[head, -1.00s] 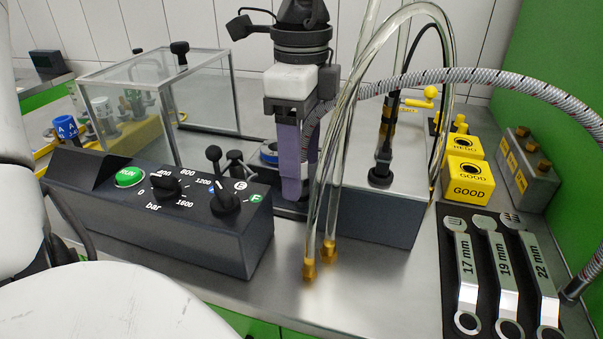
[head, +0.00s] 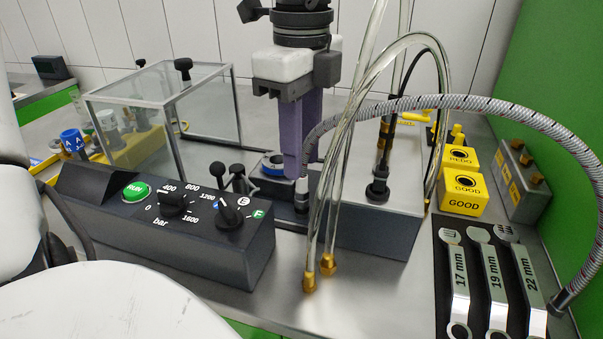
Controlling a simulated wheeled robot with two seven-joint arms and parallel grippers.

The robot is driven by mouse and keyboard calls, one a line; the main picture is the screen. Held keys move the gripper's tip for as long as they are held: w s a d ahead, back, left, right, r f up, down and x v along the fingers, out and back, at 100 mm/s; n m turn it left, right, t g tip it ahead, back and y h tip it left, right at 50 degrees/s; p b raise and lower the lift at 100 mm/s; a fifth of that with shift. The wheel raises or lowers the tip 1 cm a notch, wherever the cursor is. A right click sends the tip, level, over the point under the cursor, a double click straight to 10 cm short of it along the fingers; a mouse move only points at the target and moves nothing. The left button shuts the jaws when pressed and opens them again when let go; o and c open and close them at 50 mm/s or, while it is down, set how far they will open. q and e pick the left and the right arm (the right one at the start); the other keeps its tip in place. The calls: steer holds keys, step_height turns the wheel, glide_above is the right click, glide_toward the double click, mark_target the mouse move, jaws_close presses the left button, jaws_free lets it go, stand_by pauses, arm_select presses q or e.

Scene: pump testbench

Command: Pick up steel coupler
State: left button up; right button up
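The braided hose (head: 440,101) ends in a steel coupler (head: 302,196) just behind the black control box, pointing down close to the bench. A second steel end fitting (head: 560,303) of the same hose is at the right edge. My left gripper (head: 300,172) points down with purple fingers, its tips just above and beside the coupler at the hose's left end. The fingers overlap from this side, so their gap and any contact with the hose or coupler cannot be told. My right gripper is not in view.
Clear tubes with brass ends (head: 328,263) arch close to the gripper's right. A clear-walled case (head: 165,120) is at left. Yellow GOOD and REDO boxes (head: 463,192) and a wrench tray (head: 445,250) are at right.

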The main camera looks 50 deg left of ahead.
mark_target(300, 191)
arm_select(q)
steer(key=shift+r+m, duration=0.55)
steer(key=shift+m, duration=0.65)
steer(key=m, duration=0.4)
steer(key=shift+s, duration=0.1)
steer(key=m, duration=1.5)
steer(key=shift+m, duration=0.3)
steer(key=m, duration=0.4)
steer(key=shift+m+b, duration=0.3)
steer(key=m, duration=0.4)
steer(key=shift+m, duration=0.3)
steer(key=m, duration=0.2)
steer(key=shift+r+m, duration=0.1)
steer(key=shift+m, duration=0.3)
steer(key=m, duration=0.4)
steer(key=shift+m, duration=0.4)
steer(key=m, duration=0.7)
steer(key=shift+b, duration=0.4)
steer(key=m, duration=0.7)
steer(key=shift+a+r+m, duration=0.1)
steer(key=shift+m, duration=0.2)
steer(key=m, duration=0.6)
steer(key=shift+f+m+b, duration=0.35)
steer(key=shift+m, duration=0.05)
step_height(300, 191, down, 9)
steer(key=shift+r+b, duration=0.1)
steer(key=shift+b, duration=0.8)
steer(key=shift+f, duration=0.35)
